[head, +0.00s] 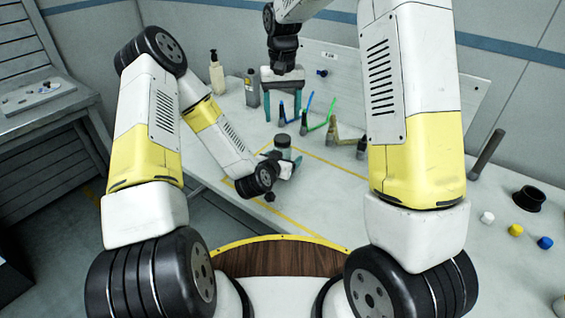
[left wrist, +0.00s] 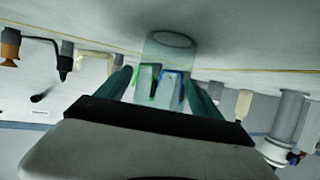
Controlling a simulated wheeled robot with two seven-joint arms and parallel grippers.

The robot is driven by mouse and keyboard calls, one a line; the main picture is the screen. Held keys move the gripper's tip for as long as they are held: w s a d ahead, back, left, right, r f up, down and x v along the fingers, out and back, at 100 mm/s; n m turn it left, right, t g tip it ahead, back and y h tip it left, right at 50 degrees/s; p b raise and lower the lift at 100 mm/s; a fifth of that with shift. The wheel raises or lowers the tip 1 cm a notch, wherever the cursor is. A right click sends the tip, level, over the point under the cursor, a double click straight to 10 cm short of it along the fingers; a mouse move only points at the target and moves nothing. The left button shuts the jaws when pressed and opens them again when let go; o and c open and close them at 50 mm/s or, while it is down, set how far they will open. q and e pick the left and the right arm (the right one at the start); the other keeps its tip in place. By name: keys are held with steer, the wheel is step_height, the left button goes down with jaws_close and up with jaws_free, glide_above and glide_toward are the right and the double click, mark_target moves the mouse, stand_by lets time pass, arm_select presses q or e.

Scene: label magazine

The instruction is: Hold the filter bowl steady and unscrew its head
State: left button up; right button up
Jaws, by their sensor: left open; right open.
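In the left wrist view, which is upside down, the clear bowl (left wrist: 170,55) stands between the two teal fingers (left wrist: 160,92); the head is hidden there. Whether the fingers touch the bowl I cannot tell. My right gripper (head: 282,106) is open and empty, pointing down farther back, beyond the bowl.
A pump bottle (head: 216,74) and a grey bottle (head: 251,88) stand at the back left. Blue, green and yellow angled pieces (head: 318,126) stand behind the bowl. A dark rod (head: 486,155), a black ring (head: 528,198) and small caps (head: 515,230) are at the right.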

arm_select(q)
steer(key=shift+w+d+f, duration=0.1)
steer(key=shift+w, duration=0.15)
jaws_close()
stand_by(0.3)
